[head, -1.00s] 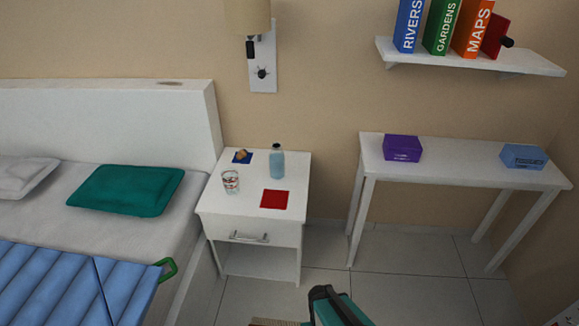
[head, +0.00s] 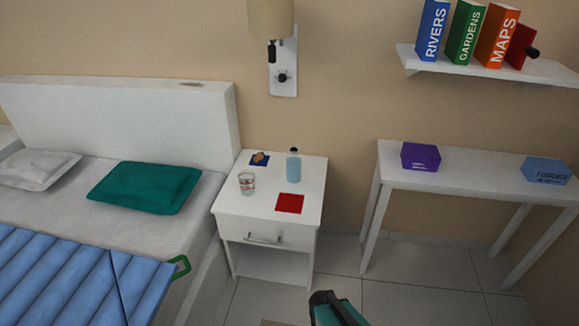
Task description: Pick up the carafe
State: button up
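The carafe (head: 293,167) is a clear bottle with light blue contents and a dark top. It stands upright on the white nightstand (head: 312,199), towards the back and right of its middle. My gripper (head: 322,299) shows only in part at the bottom edge of the head view, dark with teal behind it. It is in front of the nightstand and well apart from the carafe. Its fingers cannot be made out clearly, so I cannot tell whether it is open or shut.
A patterned glass (head: 247,183), a red square (head: 289,203) and a blue square with a small brown item (head: 259,159) share the nightstand top. A bed with a teal pillow (head: 147,187) stands left. A white side table (head: 466,178) stands right. Tiled floor is clear between.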

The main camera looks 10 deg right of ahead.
aim_at(293, 161)
jog(key=i, duration=0.9)
jog(key=z, duration=0.05)
